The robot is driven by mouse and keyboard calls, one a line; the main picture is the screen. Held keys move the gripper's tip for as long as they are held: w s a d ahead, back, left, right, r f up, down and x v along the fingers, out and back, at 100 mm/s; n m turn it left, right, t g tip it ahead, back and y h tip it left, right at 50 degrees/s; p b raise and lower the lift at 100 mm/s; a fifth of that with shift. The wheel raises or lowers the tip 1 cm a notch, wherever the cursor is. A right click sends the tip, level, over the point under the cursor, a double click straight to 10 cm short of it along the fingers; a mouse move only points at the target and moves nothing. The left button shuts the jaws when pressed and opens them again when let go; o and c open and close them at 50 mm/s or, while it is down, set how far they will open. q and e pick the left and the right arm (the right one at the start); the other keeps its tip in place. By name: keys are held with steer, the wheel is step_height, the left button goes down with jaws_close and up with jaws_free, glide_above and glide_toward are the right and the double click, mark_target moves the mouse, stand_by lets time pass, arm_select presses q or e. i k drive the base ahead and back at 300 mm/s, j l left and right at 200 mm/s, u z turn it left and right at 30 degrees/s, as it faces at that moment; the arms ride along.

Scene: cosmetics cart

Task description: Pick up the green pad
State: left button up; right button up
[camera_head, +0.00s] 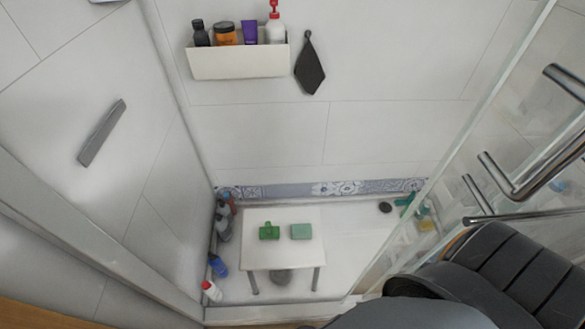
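Two green items lie on top of a small white stool (283,257) on the shower floor. The right one is a flat, pale green block like a pad (301,231). The left one is a darker green item (268,231) with an uneven shape, too small to identify. They are apart, with a narrow gap between them. I cannot make out either of my grippers in the head view, and nothing covers the two green items.
A glass door with metal handles (497,174) stands at the right. Bottles, including a blue one (217,265) and a white one (211,291), stand left of the stool. A wall shelf (238,62) holds several bottles. A large dark object, unclear, fills the lower right.

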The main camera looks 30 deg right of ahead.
mark_target(305, 232)
steer(key=z, duration=1)
steer(key=i+j, duration=0.05)
